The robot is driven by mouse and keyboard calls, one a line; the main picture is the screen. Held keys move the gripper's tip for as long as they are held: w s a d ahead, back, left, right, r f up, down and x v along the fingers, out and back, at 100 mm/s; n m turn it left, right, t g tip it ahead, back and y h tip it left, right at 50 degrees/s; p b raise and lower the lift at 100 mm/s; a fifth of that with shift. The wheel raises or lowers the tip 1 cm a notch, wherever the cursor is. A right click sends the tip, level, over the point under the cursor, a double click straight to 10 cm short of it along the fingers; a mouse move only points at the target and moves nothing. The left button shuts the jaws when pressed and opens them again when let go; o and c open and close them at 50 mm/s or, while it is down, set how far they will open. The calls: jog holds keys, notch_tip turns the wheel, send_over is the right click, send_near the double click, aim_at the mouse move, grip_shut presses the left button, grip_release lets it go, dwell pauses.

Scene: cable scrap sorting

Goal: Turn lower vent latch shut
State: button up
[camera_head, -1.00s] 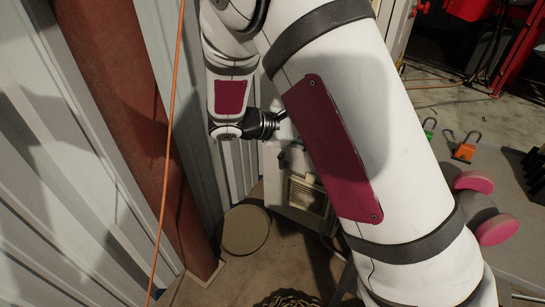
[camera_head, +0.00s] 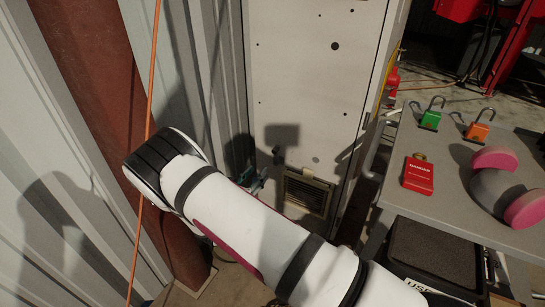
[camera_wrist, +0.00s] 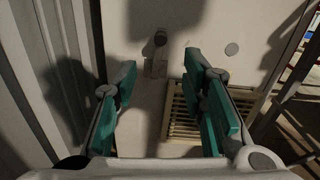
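The slatted vent (camera_head: 306,193) sits low on the pale cabinet front (camera_head: 310,100). In the wrist view the vent (camera_wrist: 185,115) lies behind and below my right finger. A small latch-like fitting (camera_wrist: 159,62) with a dark round top is up and left of the vent; in the head view it is a small dark shape (camera_head: 278,155). I cannot tell its exact turn. My gripper (camera_wrist: 160,75) is open and empty, its teal-padded fingers spread either side of this fitting's line. In the head view the gripper (camera_head: 250,180) is mostly hidden behind my arm.
A corrugated wall (camera_head: 60,170) and rusty post (camera_head: 100,100) stand close on the left, with an orange cable (camera_head: 146,150).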

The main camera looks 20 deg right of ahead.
aim_at(274, 152)
jog(key=b+x, duration=0.3)
jog(key=x, duration=0.9)
jog(key=shift+d, duration=0.2)
grip_shut()
